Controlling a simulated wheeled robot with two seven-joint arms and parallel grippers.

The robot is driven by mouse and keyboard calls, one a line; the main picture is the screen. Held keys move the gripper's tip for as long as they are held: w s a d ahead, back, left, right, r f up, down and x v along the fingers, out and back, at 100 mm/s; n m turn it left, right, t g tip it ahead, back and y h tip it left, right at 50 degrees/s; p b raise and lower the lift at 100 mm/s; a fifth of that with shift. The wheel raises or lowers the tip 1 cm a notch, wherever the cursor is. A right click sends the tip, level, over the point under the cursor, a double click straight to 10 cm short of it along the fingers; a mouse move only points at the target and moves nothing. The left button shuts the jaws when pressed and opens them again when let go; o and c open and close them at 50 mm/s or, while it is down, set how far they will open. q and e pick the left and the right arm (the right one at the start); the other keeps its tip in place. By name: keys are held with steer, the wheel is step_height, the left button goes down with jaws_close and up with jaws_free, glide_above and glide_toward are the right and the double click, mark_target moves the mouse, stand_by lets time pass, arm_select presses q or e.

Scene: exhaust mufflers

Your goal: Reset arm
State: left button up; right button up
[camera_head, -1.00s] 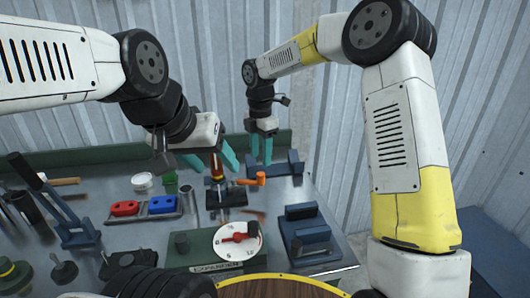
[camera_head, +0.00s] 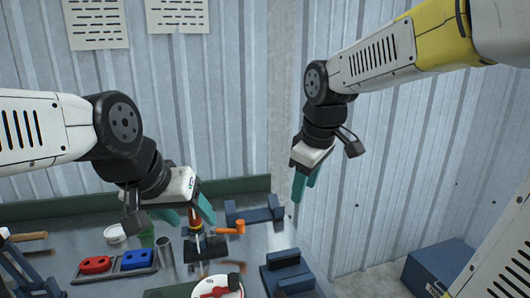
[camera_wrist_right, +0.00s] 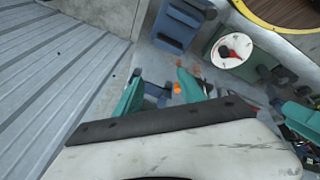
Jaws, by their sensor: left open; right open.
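My left gripper (camera_head: 188,213) has teal fingers that are apart. It hangs over the workbench (camera_head: 60,262), close to a small upright item with a red and yellow top (camera_head: 195,222); I cannot tell whether they touch. My right gripper (camera_head: 303,187) is open and empty, with its teal fingers pointing down in front of the corrugated wall, right of the bench's back corner. In the right wrist view its two teal fingers (camera_wrist_right: 158,92) are spread, with the bench below and nothing held between them.
An orange-headed tool (camera_head: 238,227), a blue bracket (camera_head: 254,212), a blue clamp block (camera_head: 290,275) and a tray with red and blue pieces (camera_head: 118,263) are on the bench. A white dial (camera_head: 217,287) is at the front. A blue box (camera_head: 437,264) stands on the floor at right.

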steer(key=s+d+m+t+y, duration=0.1)
steer(key=s+d+m, duration=0.4)
steer(key=s+m, duration=0.5)
steer(key=shift+s+f+t, duration=0.35)
steer(key=shift+s+t, duration=0.15)
steer(key=shift+t, duration=0.3)
steer(key=shift+d, duration=0.1)
stand_by(1.3)
